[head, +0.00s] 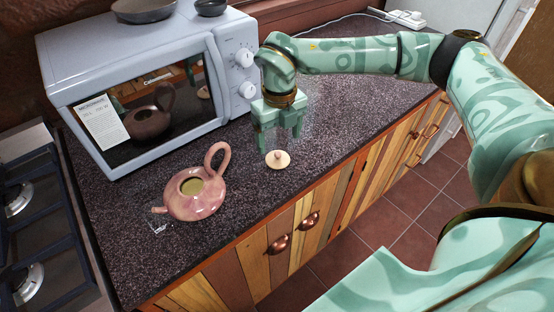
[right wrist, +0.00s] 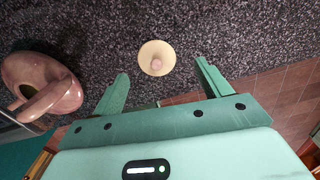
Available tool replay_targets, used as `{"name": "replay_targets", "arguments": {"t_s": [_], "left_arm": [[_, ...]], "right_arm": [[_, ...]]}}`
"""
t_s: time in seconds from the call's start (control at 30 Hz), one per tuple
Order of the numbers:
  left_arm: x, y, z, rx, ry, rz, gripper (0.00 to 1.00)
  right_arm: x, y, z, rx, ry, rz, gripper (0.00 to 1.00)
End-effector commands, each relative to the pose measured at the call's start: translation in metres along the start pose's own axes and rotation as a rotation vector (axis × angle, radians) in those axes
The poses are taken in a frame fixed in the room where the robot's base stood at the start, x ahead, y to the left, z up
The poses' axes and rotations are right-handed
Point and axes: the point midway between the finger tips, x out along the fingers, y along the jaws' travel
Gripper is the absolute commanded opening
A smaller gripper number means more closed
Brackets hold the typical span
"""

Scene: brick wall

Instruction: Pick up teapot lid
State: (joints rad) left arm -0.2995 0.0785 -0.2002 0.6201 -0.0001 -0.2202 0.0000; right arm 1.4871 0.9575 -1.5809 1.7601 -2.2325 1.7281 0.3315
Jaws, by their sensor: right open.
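The teapot lid (head: 278,159) is a small, pale round disc with a knob, lying on the dark speckled counter. In the right wrist view the lid (right wrist: 157,58) lies just beyond and between the fingertips. My right gripper (head: 280,146) is open and empty, above the counter just behind the lid; it also shows in the right wrist view (right wrist: 162,68). The pink teapot (head: 195,198) stands open to the left of the lid, its handle raised and spout to the left. It also shows at the left of the right wrist view (right wrist: 60,88). My left gripper is not in view.
A light blue microwave (head: 236,47) stands behind the teapot, with dark dishes (head: 145,10) on top. A stove (head: 38,220) is at the left. The counter (head: 120,225) drops off at its front edge, close to the lid. Counter to the right is mostly clear.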

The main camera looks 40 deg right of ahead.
Motion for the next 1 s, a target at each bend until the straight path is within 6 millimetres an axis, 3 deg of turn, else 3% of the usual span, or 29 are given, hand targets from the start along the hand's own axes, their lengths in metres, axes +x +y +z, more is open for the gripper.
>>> {"name": "replay_targets", "arguments": {"t_s": [0.33,0.57,0.73,1.0], "left_arm": [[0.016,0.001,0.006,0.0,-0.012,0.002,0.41],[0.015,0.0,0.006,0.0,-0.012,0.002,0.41],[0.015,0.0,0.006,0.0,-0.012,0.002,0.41],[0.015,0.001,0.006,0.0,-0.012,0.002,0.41]], "right_arm": [[0.049,0.006,-0.005,0.0,0.004,0.0,0.77],[0.051,0.006,-0.005,0.0,0.001,0.001,0.77],[0.051,0.006,-0.005,-0.001,0.001,0.001,0.34],[0.05,0.006,-0.005,-0.001,0.0,0.001,0.34]]}}
